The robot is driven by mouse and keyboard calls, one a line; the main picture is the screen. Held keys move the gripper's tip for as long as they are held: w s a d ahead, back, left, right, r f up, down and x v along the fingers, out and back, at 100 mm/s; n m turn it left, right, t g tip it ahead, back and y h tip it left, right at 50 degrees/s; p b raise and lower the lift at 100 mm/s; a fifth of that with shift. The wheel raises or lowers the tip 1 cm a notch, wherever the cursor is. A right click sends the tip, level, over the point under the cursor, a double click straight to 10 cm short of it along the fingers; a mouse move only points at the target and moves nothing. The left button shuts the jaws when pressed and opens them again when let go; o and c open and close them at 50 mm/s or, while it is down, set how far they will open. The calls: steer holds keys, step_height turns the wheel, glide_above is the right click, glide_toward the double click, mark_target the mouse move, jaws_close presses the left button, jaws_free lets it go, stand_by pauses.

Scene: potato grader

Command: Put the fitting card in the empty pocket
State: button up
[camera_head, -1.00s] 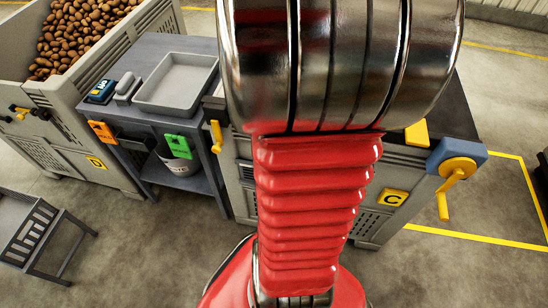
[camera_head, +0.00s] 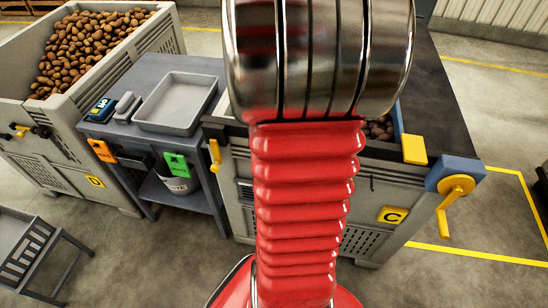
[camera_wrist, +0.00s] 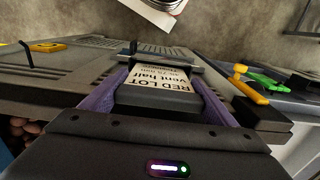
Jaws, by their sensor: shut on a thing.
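A pale card (camera_wrist: 160,77) with dark print that includes "RED LOT" shows upside down in the wrist view. My gripper (camera_wrist: 158,100) is shut on it, with a purple finger on each side and a dark block at the card's near edge. A dark frame (camera_wrist: 178,63) lies just beyond the card, against the grey bin wall; I cannot tell whether the card touches it or whether it is the empty pocket. In the head view my red arm hides the gripper and card. An orange card (camera_head: 102,151) and a green card (camera_head: 177,165) hang on the table front.
The grey bin marked C (camera_head: 360,192) has a yellow crank (camera_head: 456,187) at its right corner and a yellow handle (camera_head: 215,155) at its left. The table holds a grey tray (camera_head: 142,119). A potato bin marked D (camera_head: 58,165) stands left.

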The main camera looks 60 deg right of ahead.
steer(key=shift+f, duration=1.85)
steer(key=shift+f, duration=0.15)
steer(key=o, duration=1.1)
steer(key=shift+c, duration=0.2)
step_height(320, 180, up, 12)
steer(key=shift+r, duration=0.15)
